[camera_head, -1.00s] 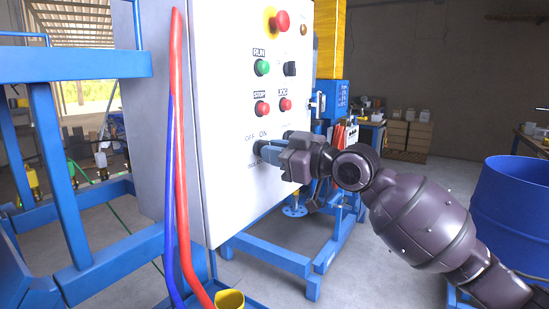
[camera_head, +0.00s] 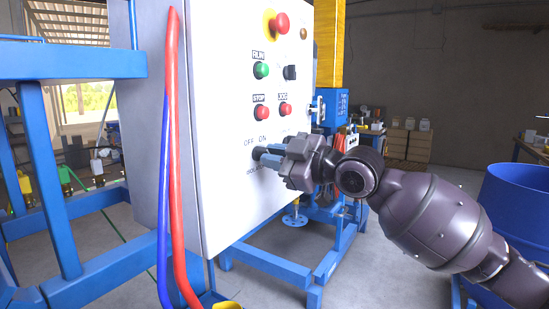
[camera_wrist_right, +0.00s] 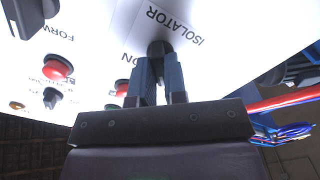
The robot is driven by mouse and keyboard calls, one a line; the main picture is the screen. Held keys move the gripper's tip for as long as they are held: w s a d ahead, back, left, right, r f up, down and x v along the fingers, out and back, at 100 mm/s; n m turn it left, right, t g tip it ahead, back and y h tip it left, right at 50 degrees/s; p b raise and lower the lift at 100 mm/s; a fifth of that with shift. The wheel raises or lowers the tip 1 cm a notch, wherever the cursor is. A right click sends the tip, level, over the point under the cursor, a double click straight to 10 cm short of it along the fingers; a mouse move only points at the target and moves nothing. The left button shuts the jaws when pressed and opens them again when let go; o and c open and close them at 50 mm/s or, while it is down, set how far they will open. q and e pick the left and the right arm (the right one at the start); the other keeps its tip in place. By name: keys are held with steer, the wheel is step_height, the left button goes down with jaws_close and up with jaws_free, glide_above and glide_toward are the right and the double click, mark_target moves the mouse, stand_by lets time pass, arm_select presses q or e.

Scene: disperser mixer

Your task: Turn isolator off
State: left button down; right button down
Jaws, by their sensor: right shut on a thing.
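The isolator is a dark rotary knob (camera_head: 258,153) low on the white control panel (camera_head: 225,190), with OFF and ON printed above it. In the right wrist view the knob (camera_wrist_right: 160,48) shows beside the ISOLATOR label (camera_wrist_right: 174,26). My right gripper (camera_head: 266,154) reaches in from the right, its blue-grey fingers shut on the knob; they also show in the wrist view (camera_wrist_right: 158,72). The fingers hide part of the knob, and I cannot tell its exact pointer angle. My left gripper is not in view.
Above the knob are a red stop button (camera_head: 262,113), a green run button (camera_head: 261,70), a red jog button (camera_head: 285,109) and an emergency stop (camera_head: 281,23). Red and blue hoses (camera_head: 176,170) hang along the panel's left edge. A blue drum (camera_head: 515,205) stands at the right.

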steer(key=c, duration=1.2)
jaws_free()
steer(key=shift+o, duration=0.2)
steer(key=v, duration=1)
steer(key=shift+s+d+p, duration=0.25)
steer(key=shift+d+p, duration=0.1)
